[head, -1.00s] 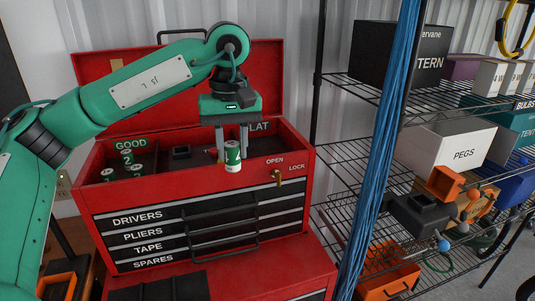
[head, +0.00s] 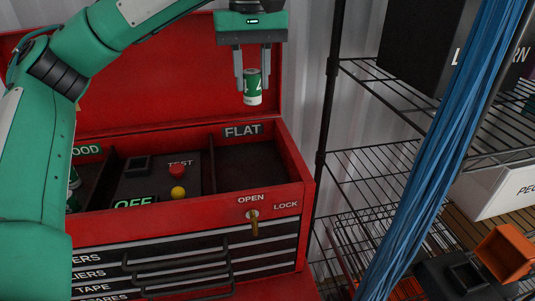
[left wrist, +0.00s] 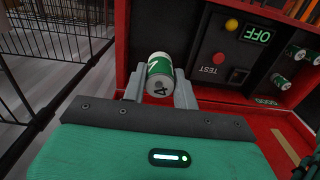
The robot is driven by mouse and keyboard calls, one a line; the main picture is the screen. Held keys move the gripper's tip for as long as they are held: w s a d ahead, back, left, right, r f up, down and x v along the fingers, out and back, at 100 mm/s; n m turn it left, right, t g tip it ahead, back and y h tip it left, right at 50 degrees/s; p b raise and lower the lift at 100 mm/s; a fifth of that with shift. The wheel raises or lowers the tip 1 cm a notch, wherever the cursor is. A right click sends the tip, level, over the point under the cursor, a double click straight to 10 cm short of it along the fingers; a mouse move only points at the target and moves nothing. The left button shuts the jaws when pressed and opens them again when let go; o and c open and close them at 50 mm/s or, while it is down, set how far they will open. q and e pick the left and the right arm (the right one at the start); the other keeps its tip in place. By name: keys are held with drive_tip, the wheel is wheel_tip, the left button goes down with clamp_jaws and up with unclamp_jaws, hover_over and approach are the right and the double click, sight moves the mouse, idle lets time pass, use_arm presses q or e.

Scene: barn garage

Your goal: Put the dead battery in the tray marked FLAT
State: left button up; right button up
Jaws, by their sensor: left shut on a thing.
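My left gripper (head: 251,72) is shut on a green and white battery (head: 252,88) marked 4. The battery hangs upright between the fingertips, in front of the red lid and above the level of the FLAT label. The left wrist view also shows the battery (left wrist: 160,76) between the fingers. The FLAT tray (head: 245,172) is the dark right-hand compartment of the red toolbox, below the gripper, and looks empty where it shows. The GOOD tray (head: 88,170) is at the left, partly hidden by my arm. My right gripper is not in view.
A tester (head: 150,180) reading OFF, with a red TEST button and a yellow knob, sits between the trays. Several other batteries (left wrist: 280,82) show in the left wrist view. A wire shelf (head: 375,160) and blue cable bundle (head: 440,150) stand at the right.

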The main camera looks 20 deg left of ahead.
sight(249, 101)
use_arm(q)
drive_tip(key=shift+s+f, duration=0.8)
drive_tip(key=shift+f, duration=0.15)
wheel_tip(249, 101, down, 3)
drive_tip(key=shift+w+r, duration=0.1)
drive_tip(key=shift+r, duration=0.05)
wheel_tip(249, 101, down, 11)
drive_tip(key=shift+w+r+p, duration=0.1)
drive_tip(key=shift+w+p, duration=0.05)
drive_tip(key=shift+p, duration=0.55)
wheel_tip(249, 101, down, 4)
drive_tip(key=shift+r+p, duration=0.25)
drive_tip(key=shift+p, duration=0.25)
drive_tip(key=shift+f, duration=0.2)
drive_tip(key=shift+f+b, duration=0.2)
drive_tip(key=shift+b, duration=0.1)
drive_tip(key=o, duration=1.1)
drive_tip(key=shift+r, duration=0.1)
drive_tip(key=shift+c, duration=0.2)
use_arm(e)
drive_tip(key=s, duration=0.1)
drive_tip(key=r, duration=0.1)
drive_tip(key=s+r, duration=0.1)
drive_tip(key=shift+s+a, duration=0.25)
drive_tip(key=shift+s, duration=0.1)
